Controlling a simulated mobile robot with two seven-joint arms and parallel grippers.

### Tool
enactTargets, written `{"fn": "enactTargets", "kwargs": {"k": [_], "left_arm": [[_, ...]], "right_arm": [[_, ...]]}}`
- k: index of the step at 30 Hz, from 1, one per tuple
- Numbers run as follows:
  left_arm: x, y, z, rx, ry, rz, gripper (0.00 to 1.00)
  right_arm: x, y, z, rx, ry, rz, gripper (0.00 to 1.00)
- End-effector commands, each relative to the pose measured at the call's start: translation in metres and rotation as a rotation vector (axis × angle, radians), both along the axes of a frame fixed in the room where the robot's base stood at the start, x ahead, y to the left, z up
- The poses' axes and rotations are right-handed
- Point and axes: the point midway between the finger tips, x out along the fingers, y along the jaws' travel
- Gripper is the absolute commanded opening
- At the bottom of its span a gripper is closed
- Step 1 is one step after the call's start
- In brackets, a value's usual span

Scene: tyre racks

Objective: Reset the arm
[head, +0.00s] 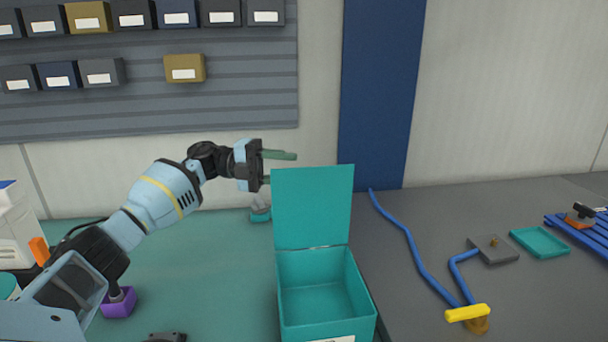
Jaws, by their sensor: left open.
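My left arm reaches in from the left, and its left gripper (280,168) is raised above the green mat. Its two green fingers point right and are apart, with nothing between them. The lower finger is partly hidden at the upright lid of a teal box (325,310). The lid (312,207) stands open, and the inside of the box that shows is empty. The gripper is beside the lid's upper left edge; I cannot tell whether they touch. My right gripper is not in view.
A small teal and grey object (260,211) stands behind the box. A blue hose (408,245), a yellow-handled tool (467,313) and a teal tray (540,242) lie on the grey surface at right. Bins hang on the wall rack (230,105).

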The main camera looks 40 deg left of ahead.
Motion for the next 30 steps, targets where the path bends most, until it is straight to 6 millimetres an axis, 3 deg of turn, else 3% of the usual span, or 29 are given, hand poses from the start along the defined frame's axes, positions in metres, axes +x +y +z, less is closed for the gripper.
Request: {"fn": "enactTargets", "kwargs": {"k": [6,25,28,30], "left_arm": [[-0.008,0.017,-0.001,0.000,0.001,-0.001,0.42],[-0.009,0.018,0.002,-0.003,-0.009,0.000,0.42],[-0.007,0.019,0.015,-0.026,-0.070,0.012,0.42],[-0.006,0.019,0.033,-0.066,-0.155,0.023,0.42]], "right_arm": [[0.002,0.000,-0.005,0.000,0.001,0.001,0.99],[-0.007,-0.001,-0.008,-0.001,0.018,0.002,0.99],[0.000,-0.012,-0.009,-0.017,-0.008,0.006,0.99],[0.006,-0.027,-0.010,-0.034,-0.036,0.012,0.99]]}}
